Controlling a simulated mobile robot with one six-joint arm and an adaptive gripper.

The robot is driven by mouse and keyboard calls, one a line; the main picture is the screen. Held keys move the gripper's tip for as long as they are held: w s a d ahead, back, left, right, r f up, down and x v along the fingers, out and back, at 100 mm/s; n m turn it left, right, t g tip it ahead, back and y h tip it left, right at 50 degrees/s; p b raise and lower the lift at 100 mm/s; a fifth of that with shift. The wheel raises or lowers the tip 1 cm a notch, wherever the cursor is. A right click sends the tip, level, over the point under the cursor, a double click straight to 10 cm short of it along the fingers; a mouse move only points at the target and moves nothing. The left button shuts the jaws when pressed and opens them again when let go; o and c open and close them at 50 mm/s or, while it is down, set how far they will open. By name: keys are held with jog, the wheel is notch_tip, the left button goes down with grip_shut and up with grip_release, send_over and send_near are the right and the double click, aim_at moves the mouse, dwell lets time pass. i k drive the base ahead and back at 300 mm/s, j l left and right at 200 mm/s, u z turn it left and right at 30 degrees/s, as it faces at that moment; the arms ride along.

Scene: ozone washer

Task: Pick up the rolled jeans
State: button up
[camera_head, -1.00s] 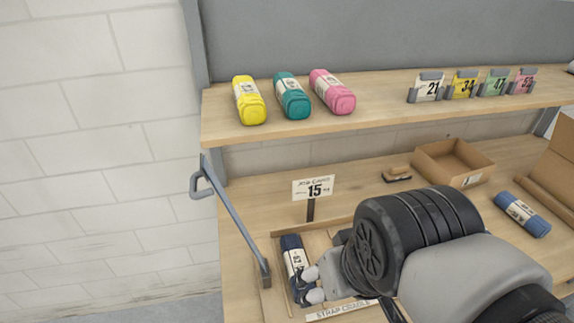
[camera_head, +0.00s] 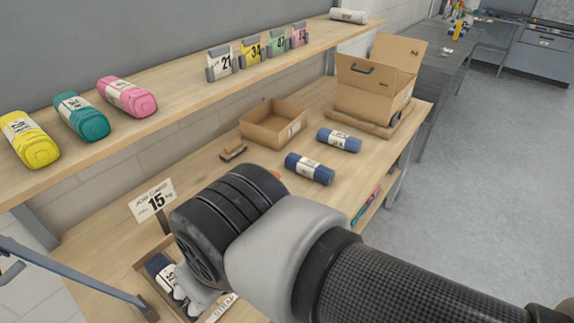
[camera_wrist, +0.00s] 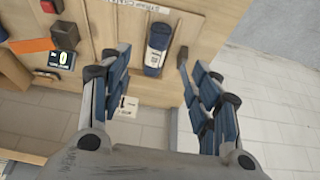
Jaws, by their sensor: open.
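A dark blue rolled pair of jeans (camera_head: 158,265) with a white label band lies in the wooden strap cradle (camera_head: 149,271) at the lower left of the head view, partly hidden by my gripper. A dark roll with a white band (camera_wrist: 158,45) also shows upper middle in the wrist view. My gripper (camera_wrist: 155,78) is open, its blue-padded fingers to either side of the roll's near end, and nothing is held. In the head view my gripper (camera_head: 190,288) is at the cradle, largely covered by my wrist. Two more blue rolls, one darker (camera_head: 310,168) and one lighter (camera_head: 339,140), lie on the bench.
The shelf holds yellow (camera_head: 30,140), teal (camera_head: 82,117) and pink (camera_head: 127,96) rolls and number cards. An open cardboard tray (camera_head: 274,125), a brush (camera_head: 233,152) and a box (camera_head: 372,90) stand on the bench. A "15" sign (camera_head: 154,201) rises behind the cradle.

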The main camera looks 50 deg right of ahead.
aim_at(311, 170)
jog(key=z, duration=1.75)
jog(key=i+l+u, duration=0.1)
jog(key=i+l, duration=1)
jog(key=l, duration=0.15)
jog(key=u, duration=0.05)
